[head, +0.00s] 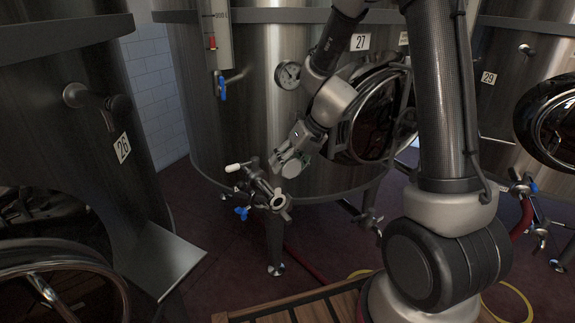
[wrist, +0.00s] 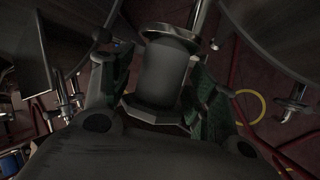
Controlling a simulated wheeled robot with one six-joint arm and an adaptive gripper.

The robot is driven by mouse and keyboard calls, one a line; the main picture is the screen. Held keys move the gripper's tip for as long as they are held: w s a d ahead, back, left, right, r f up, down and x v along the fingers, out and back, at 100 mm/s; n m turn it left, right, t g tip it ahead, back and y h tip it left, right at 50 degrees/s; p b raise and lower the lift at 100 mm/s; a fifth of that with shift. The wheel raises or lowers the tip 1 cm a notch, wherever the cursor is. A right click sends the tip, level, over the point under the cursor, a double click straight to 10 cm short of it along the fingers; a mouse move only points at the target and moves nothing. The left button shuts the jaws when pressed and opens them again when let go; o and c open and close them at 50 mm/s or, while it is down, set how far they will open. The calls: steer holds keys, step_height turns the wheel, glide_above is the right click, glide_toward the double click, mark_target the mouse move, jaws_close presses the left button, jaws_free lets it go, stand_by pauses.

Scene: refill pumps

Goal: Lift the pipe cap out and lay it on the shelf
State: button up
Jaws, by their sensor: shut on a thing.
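The pipe cap (head: 291,168) is a grey metal cylinder with a flanged rim. It is between the green-padded fingers of my gripper (head: 293,154), which is shut on it. In the wrist view the cap (wrist: 164,72) fills the space between the fingers of my gripper (wrist: 160,75). In the head view the cap appears just above and right of the pipe fitting's round end (head: 278,202), apart from it in the picture. The shelf (head: 165,264) is a bare metal plate at the lower left, beside tank 26.
The fitting has a white handle (head: 236,167) and a blue valve lever (head: 242,212). Tank 27 (head: 235,120) stands close behind my gripper, with a gauge (head: 288,75) and a round hatch (head: 376,120). Tank 26 (head: 75,110) rises behind the shelf. A wooden pallet (head: 290,308) lies in front.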

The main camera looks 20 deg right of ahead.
steer(key=shift+r, duration=3.5)
